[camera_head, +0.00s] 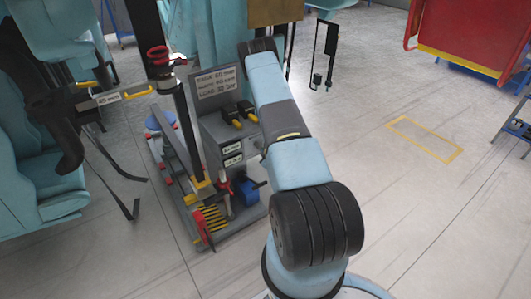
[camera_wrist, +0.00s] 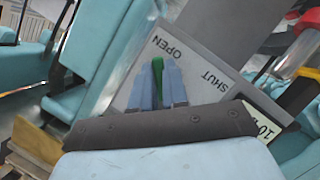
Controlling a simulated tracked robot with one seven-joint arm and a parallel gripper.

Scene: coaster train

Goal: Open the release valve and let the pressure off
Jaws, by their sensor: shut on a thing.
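In the wrist view a grey plate (camera_wrist: 207,86) carries the words OPEN and SHUT, which appear upside down and slanted. A green valve lever (camera_wrist: 157,65) shows in front of the plate, close to the word OPEN and away from SHUT. My gripper (camera_wrist: 161,72) is shut on the green lever, with a bluish finger on each side of it. The lever's lower part and its pivot are hidden by the fingers. In the head view my arm reaches past the grey pump unit (camera_head: 210,122), and I cannot make out my gripper or the lever there.
The pump unit has a text panel (camera_head: 217,83), yellow-tipped black levers (camera_head: 238,120) and a blue block (camera_head: 245,191). Teal seats (camera_head: 45,170) stand at left. A red panel (camera_head: 465,35) is at upper right. The floor at right is clear around a yellow outline (camera_head: 425,138).

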